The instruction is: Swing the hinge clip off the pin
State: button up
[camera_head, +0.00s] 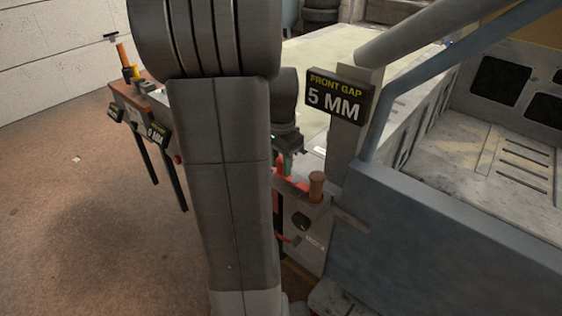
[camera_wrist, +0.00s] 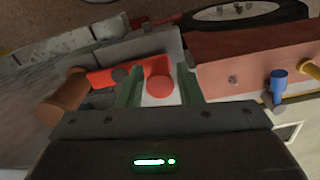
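The red hinge clip (camera_wrist: 108,79) lies across the grey fixture in the wrist view, with a round red end (camera_wrist: 159,82). A small grey round stud (camera_wrist: 121,74), perhaps the pin, shows against the clip's middle. My gripper (camera_wrist: 159,70) has its two green fingers on either side of the round red end, with narrow gaps showing beside it. In the head view, my gripper (camera_head: 288,158) is partly hidden by my arm, just above the red clip (camera_head: 292,184). Whether the fingertips touch the clip cannot be told.
A brown knob (camera_head: 316,187) stands right of the clip; it also shows at left in the wrist view (camera_wrist: 66,94). A grey post with a "FRONT GAP 5 MM" sign (camera_head: 337,97) and a blue-grey frame panel (camera_head: 440,240) stand close on the right. A reddish block (camera_wrist: 250,57) sits beside my right finger.

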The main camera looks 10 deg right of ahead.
grip_shut()
jog(key=c, duration=0.7)
grip_release()
jog(key=n, duration=0.2)
jog(key=s+a+n, duration=0.1)
jog(key=shift+n, duration=0.4)
jog(key=c, duration=0.7)
grip_release()
jog(key=n, duration=0.1)
jog(key=s+n, duration=0.1)
jog(key=shift+a+n+p, duration=0.3)
jog(key=c, duration=0.7)
grip_release()
jog(key=s+n, duration=0.1)
jog(key=n, duration=0.1)
jog(key=s+n, duration=0.1)
jog(key=n, duration=0.1)
jog(key=shift+a+n, duration=0.15)
jog(key=shift+n, duration=0.15)
jog(key=shift+s+d+n+p, duration=0.1)
jog(key=shift+s+n, duration=0.2)
jog(key=shift+n, duration=0.55)
jog(key=shift+s+d+n+p, duration=0.1)
jog(key=shift+s+n, duration=0.25)
jog(key=shift+n, duration=0.45)
jog(key=shift+s+d+n+p, duration=0.1)
jog(key=shift+s+n, duration=0.2)
jog(key=shift+n, duration=0.55)
jog(key=c, duration=0.7)
grip_release()
